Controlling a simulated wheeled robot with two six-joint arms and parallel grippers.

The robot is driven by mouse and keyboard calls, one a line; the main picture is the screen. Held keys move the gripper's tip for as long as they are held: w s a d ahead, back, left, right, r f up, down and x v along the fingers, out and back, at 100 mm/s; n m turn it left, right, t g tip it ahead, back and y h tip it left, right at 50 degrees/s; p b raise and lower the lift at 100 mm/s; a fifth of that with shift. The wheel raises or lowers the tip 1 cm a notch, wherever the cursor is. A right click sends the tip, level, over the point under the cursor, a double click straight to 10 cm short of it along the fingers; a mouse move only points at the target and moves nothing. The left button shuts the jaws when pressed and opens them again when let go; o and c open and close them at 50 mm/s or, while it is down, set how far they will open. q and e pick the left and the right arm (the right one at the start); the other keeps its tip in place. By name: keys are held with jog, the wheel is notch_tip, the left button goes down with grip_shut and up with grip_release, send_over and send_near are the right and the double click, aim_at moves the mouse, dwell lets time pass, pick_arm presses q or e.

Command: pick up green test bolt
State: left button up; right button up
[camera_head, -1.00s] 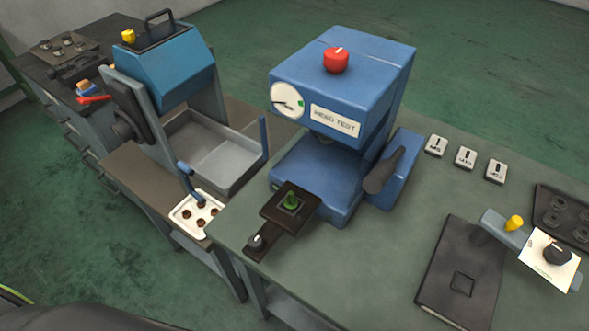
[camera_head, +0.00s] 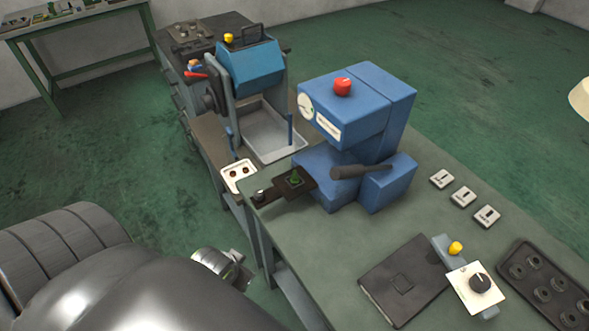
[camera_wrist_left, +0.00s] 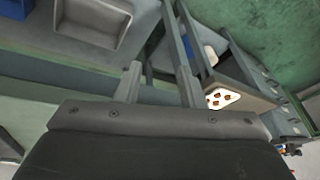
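The green test bolt (camera_head: 296,179) stands on the dark square plate (camera_head: 306,187) of a sliding holder, at the front of the blue tester (camera_head: 350,130). It is small in the head view, and I cannot make it out in the left wrist view. My left arm fills the lower left of the head view, its metal end (camera_head: 220,266) low beside the bench, apart from the bolt. In the left wrist view, the two fingers of my left gripper (camera_wrist_left: 158,84) are spread with nothing between them. My right gripper is in neither view.
A white plate with holes (camera_head: 239,176) sits left of the holder; it also shows in the left wrist view (camera_wrist_left: 236,99). A grey tray (camera_head: 268,132) lies behind it. Small blocks (camera_head: 462,196), a dark plate (camera_head: 385,290) and a holed tray (camera_head: 540,275) lie right.

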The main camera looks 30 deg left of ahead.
pick_arm(q)
jog(key=w+a+r+m+t+h+p, duration=0.1)
jog(key=w+a+r+t+h+p, duration=0.1)
jog(key=w+r+t, duration=1.25)
jog(key=g+p, duration=0.2)
jog(key=g, duration=0.3)
send_over(298, 177)
jog(key=s, duration=0.4)
jog(key=shift+s+a+f, duration=0.1)
jog(key=shift+a+f, duration=0.1)
jog(key=shift+f, duration=0.25)
jog(key=shift+s+a+f, duration=0.1)
jog(key=shift+a+f, duration=0.05)
jog(key=shift+f, duration=0.3)
jog(key=shift+p+x, duration=0.65)
jog(key=shift+x, duration=0.25)
jog(key=shift+f+p+x, duration=0.25)
jog(key=shift+p+x, duration=0.2)
jog(key=shift+x, duration=1.45)
jog(key=shift+s+d, duration=0.15)
jog(key=shift+c, duration=0.2)
grip_shut()
